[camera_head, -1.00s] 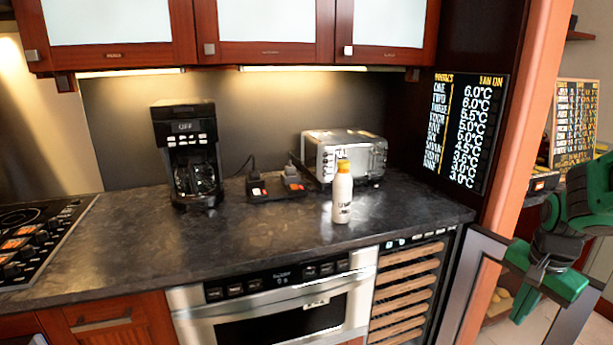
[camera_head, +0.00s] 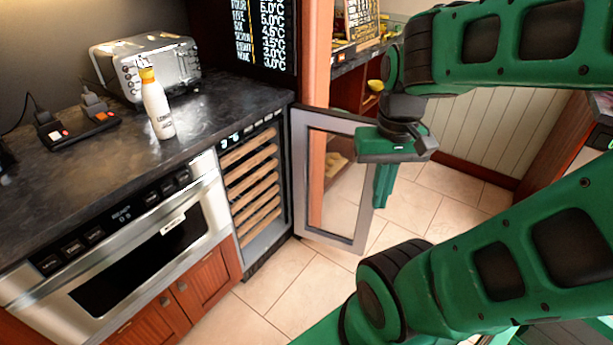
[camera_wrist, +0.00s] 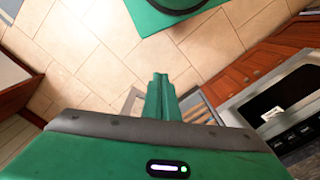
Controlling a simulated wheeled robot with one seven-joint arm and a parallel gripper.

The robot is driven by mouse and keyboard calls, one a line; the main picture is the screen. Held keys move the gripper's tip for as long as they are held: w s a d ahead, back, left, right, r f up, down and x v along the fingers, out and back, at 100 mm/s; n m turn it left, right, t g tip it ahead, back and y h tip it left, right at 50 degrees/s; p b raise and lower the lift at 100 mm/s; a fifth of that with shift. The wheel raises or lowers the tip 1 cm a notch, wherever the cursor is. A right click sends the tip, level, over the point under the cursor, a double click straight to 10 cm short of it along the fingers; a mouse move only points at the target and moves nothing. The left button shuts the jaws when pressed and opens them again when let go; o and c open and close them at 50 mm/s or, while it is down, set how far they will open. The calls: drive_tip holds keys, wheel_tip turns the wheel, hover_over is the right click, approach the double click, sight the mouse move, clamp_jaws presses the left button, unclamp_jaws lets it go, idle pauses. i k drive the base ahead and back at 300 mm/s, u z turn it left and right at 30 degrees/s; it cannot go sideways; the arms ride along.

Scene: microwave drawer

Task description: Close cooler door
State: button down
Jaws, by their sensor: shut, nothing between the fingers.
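The cooler (camera_head: 286,195) is built in under the counter, with several wooden racks showing in its open front. Its door (camera_head: 360,228), a grey frame around a clear pane, stands wide open to the right, hinged on the cooler's right side. My gripper (camera_head: 381,203) is shut and empty, fingers pointing down, at the door's free outer edge. I cannot tell whether it touches the door. In the wrist view the shut green fingers (camera_wrist: 160,78) are over the floor, with part of the grey door frame (camera_wrist: 130,100) just left of them.
A stainless microwave drawer (camera_head: 140,250) is left of the cooler. The dark counter (camera_head: 100,190) holds a white bottle (camera_head: 157,105), a toaster (camera_head: 180,65) and small plugged devices (camera_head: 75,128). An orange-brown post (camera_head: 317,50) rises behind the door. Tiled floor (camera_head: 275,285) before the cooler is clear.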

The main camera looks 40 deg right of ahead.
sight(303, 116)
drive_tip(key=k, duration=0.5)
drive_tip(key=z, duration=1.7)
drive_tip(key=i, duration=4.7)
drive_tip(key=u, duration=0.3)
